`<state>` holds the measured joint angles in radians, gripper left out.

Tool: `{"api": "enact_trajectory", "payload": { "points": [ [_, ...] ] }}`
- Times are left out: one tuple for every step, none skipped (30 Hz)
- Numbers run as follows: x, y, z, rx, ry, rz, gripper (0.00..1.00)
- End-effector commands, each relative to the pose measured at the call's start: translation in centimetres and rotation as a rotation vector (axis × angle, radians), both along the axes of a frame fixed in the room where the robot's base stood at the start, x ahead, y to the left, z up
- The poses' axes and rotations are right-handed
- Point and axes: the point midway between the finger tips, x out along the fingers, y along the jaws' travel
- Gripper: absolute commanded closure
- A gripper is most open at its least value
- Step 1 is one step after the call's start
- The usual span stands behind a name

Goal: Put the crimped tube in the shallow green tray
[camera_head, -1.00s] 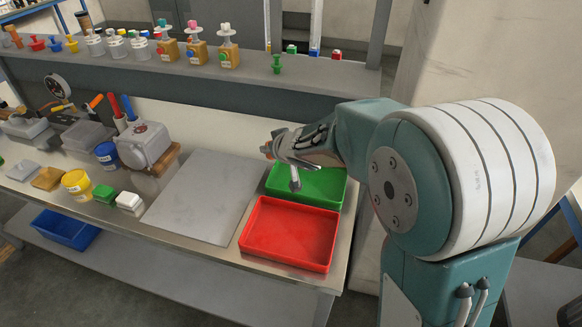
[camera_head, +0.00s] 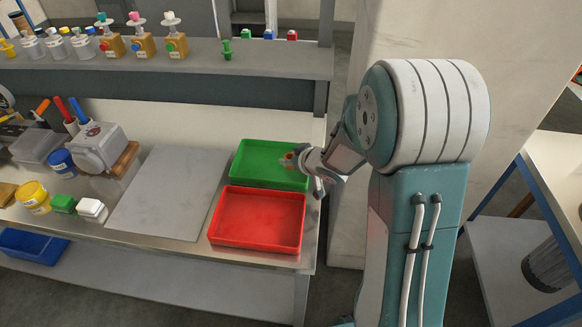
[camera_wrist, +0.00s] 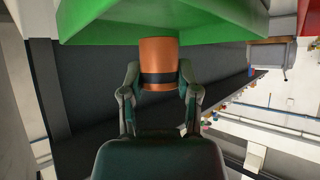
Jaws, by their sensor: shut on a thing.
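The green tray (camera_head: 240,168) lies on the bench behind the red tray, and its visible floor looks bare. My gripper (camera_head: 290,160) is over the right part of the green tray in the head view, with a small orange thing at its tip. In the wrist view my gripper (camera_wrist: 158,84) is shut on an orange cylinder (camera_wrist: 158,50) with a dark band, which I take to be the tube. Its far end meets the green tray's edge (camera_wrist: 160,22) in that picture; I cannot tell if they touch. No crimp shows.
The red tray (camera_head: 257,220) stands just in front of the green one. A grey board (camera_head: 168,192) lies to the left, then a white block (camera_head: 91,209), a green block (camera_head: 63,204) and a yellow jar (camera_head: 33,196). A shelf (camera_head: 200,62) with several bottles runs behind.

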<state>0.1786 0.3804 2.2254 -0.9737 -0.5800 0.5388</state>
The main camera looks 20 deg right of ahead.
Motion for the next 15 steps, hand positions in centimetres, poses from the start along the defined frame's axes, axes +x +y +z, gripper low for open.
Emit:
{"api": "enact_trajectory", "payload": {
  "points": [
    [-0.2, -0.6, -0.8, 0.000, 0.004, -0.005, 1.00],
    [-0.2, -0.5, -1.3, 0.002, 0.005, -0.004, 1.00],
    [-0.2, -0.3, -2.0, 0.000, 0.006, -0.002, 1.00],
    [-0.1, -0.3, -2.5, 0.000, 0.005, -0.001, 1.00],
    [-0.1, -0.2, -2.9, -0.001, 0.006, -0.001, 1.00],
    [-0.1, -0.2, -3.2, -0.001, 0.004, -0.001, 1.00],
    [-0.1, -0.2, -3.4, -0.001, 0.003, 0.000, 1.00],
    [-0.1, -0.2, -3.5, -0.001, 0.002, -0.001, 1.00],
    [-0.1, -0.2, -3.6, -0.003, 0.001, -0.001, 1.00],
    [-0.1, -0.2, -3.6, -0.002, 0.000, -0.001, 1.00],
    [-0.1, -0.2, -3.6, -0.003, 0.000, -0.001, 1.00],
    [-0.1, -0.2, -3.5, -0.003, 0.000, -0.001, 1.00],
    [-0.1, -0.2, -3.5, -0.002, 0.000, -0.001, 1.00],
    [-0.1, -0.2, -3.5, -0.002, 0.000, -0.001, 1.00],
    [-0.1, -0.2, -3.5, -0.002, 0.000, -0.001, 1.00]
  ]
}}
